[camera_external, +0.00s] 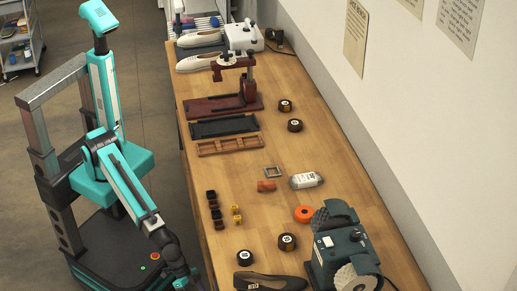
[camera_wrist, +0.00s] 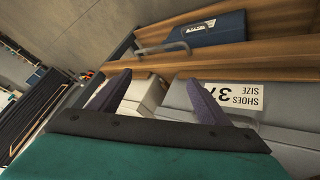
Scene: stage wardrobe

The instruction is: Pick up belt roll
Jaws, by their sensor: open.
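Several dark round rolls with pale labels lie on the wooden workbench (camera_external: 265,160) in the external view. Two are in the upper middle, a roll (camera_external: 285,105) and a roll (camera_external: 295,125); two are near the front, a roll (camera_external: 287,242) and a roll (camera_external: 245,257). I cannot tell which is the belt roll. My gripper (camera_wrist: 160,77) is open and empty in the wrist view, in front of grey boxes. In the external view my arm reaches down at the bench's left edge, apart from the rolls; its end is unclear.
A grey box labelled shoes size 37 (camera_wrist: 270,105) and a blue case (camera_wrist: 205,32) show in the wrist view. On the bench stand a grinder-like machine (camera_external: 345,250), a dark red press (camera_external: 235,104), trays (camera_external: 228,145), and shoes (camera_external: 270,282). The middle has free room.

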